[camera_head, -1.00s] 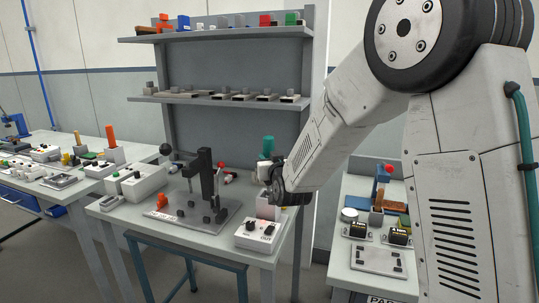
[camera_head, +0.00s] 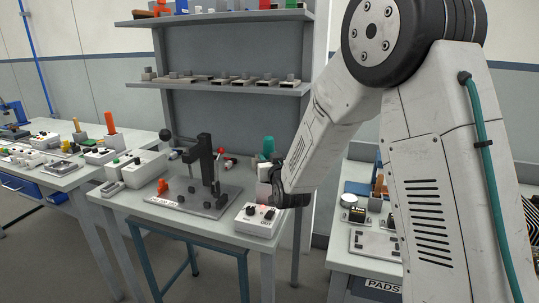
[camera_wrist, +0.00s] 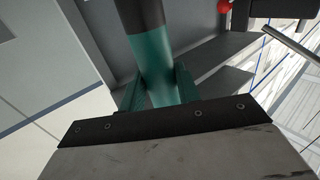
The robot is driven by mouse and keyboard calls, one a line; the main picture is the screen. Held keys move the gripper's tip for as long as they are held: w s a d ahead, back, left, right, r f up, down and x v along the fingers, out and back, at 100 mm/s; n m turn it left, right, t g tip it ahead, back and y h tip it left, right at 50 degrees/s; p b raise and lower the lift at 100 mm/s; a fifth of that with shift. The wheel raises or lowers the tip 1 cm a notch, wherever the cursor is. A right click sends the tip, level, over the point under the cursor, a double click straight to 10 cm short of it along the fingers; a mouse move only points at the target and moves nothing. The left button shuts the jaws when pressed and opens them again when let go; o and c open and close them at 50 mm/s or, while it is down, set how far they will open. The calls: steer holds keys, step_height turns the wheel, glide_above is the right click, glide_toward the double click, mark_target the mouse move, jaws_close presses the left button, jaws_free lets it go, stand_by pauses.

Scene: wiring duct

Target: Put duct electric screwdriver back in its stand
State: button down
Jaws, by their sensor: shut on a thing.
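The electric screwdriver shows as an upright teal body (camera_head: 268,146) above the right part of the middle bench. My gripper (camera_head: 268,173) is shut on it, at the end of my arm coming from the right. In the wrist view the screwdriver (camera_wrist: 150,55), dark at one end and teal at the other, sits between my two teal fingers (camera_wrist: 156,90). A pale block (camera_head: 263,190), which looks like the stand, is directly below and partly hidden by my gripper. I cannot tell whether the screwdriver's lower end is inside it.
A white control box with knobs (camera_head: 258,219) is just in front of the pale block. A grey plate with a dark upright fixture (camera_head: 206,165) stands to the left. Shelves (camera_head: 220,86) rise behind. Side benches with small parts flank the middle bench (camera_head: 130,203).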

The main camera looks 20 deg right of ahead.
steer(key=shift+f, duration=1.6)
steer(key=c, duration=0.9)
jaws_free()
steer(key=shift+s+a, duration=0.1)
steer(key=shift+s, duration=3.8)
steer(key=shift+r, duration=0.1)
